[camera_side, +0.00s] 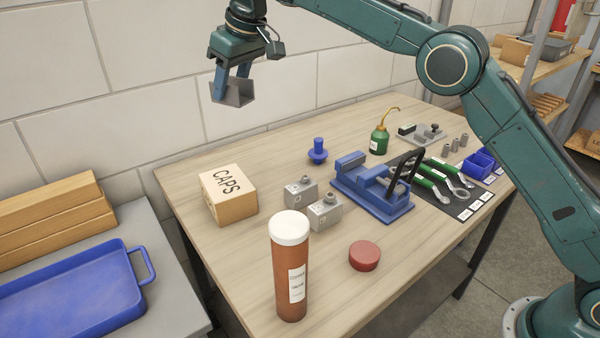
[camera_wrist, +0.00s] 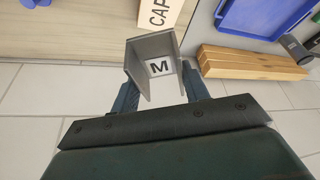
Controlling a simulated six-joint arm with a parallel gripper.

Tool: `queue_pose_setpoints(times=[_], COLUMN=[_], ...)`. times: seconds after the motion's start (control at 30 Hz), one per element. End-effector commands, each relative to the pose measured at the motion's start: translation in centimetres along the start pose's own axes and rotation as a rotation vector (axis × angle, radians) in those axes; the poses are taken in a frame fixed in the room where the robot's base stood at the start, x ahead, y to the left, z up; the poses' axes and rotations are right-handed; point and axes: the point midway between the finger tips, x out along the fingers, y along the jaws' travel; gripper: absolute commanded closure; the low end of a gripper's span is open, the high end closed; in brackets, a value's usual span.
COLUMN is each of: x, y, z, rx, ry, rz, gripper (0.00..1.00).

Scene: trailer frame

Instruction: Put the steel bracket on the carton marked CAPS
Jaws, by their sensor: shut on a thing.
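My gripper (camera_side: 232,84) is shut on the grey steel bracket (camera_side: 238,93) and holds it in the air, above and behind the carton in the side view. In the wrist view the bracket (camera_wrist: 152,50) is a U-shaped piece with an M label inside, between the fingers of my gripper (camera_wrist: 158,90). The carton marked CAPS (camera_side: 232,205) stands on the left end of the wooden table (camera_side: 330,245), its top bare. In the wrist view part of the carton (camera_wrist: 160,14) shows at the top edge, just beyond the bracket.
Two grey blocks (camera_side: 325,212) and a blue knobbed part (camera_side: 317,152) stand right of the carton. A blue vise (camera_side: 370,188), an orange tube (camera_side: 288,270) and a red puck (camera_side: 364,256) are also on the table. A blue tray (camera_side: 75,295) lies on the left bench.

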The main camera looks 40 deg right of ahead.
Motion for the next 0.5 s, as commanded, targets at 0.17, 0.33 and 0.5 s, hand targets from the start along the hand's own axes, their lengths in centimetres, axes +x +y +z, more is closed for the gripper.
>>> queue_pose_setpoints(times=[0.17, 0.33, 0.5], x=[-0.15, -0.10, 0.36], y=[-0.01, 0.01, -0.02], z=[-0.20, -0.17, 0.01], rx=[0.016, 0.017, 0.016], ry=[0.003, 0.002, 0.001], rz=[0.006, 0.007, 0.005], gripper=[0.88, 0.88, 0.88])
